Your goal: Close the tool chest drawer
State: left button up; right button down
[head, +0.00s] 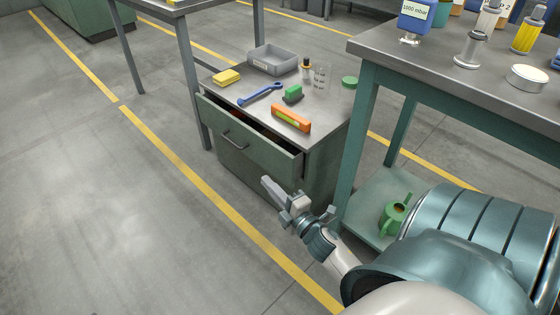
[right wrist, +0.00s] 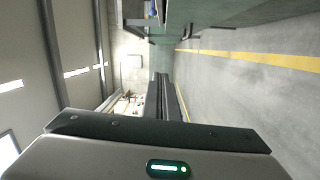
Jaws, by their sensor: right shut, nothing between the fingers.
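The tool chest (head: 328,150) is a low green-grey cabinet with a light top, standing beside the workbench. Its upper drawer (head: 260,152) is pulled partly out, with a dark gap behind its front panel and a bar handle (head: 235,140) on that panel. The drawer's contents are mostly hidden. My right gripper (head: 268,184) is shut and empty, in front of the chest and below the drawer's right end, apart from it as far as I can tell. Its closed fingers (right wrist: 165,95) also show in the right wrist view. My left gripper is not in view.
On the chest top are a yellow sponge (head: 227,77), a grey bin (head: 273,60), a blue wrench (head: 260,94), an orange level (head: 291,118) and small bottles. The workbench (head: 362,110) stands close on the right, with a green watering can (head: 395,214) on its lower shelf. The floor at left is clear.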

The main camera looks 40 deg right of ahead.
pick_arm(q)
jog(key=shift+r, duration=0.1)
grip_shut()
pick_arm(e)
jog(key=s+a+r+m+t+y, duration=0.1)
jog(key=s+a+r+y, duration=0.15)
jog(key=a, duration=0.55)
jog(key=s+a+r+m+t+y, duration=0.1)
jog(key=s+a+r+y, duration=0.2)
jog(key=a, duration=0.4)
jog(key=s+a+r+m+y, duration=0.25)
jog(key=a+r, duration=0.25)
jog(key=a, duration=0.3)
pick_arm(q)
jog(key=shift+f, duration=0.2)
pick_arm(e)
jog(key=s+a+r+m+t+y, duration=0.2)
jog(key=s+a+r+m, duration=0.6)
jog(key=r, duration=0.5)
jog(key=s+t, duration=0.1)
jog(key=s, duration=0.1)
jog(key=shift+s+a+r+t+y, duration=0.25)
jog(key=shift+s+r+t+y, duration=0.05)
jog(key=shift+t+y, duration=0.1)
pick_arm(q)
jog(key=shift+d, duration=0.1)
pick_arm(e)
jog(key=shift+d, duration=0.1)
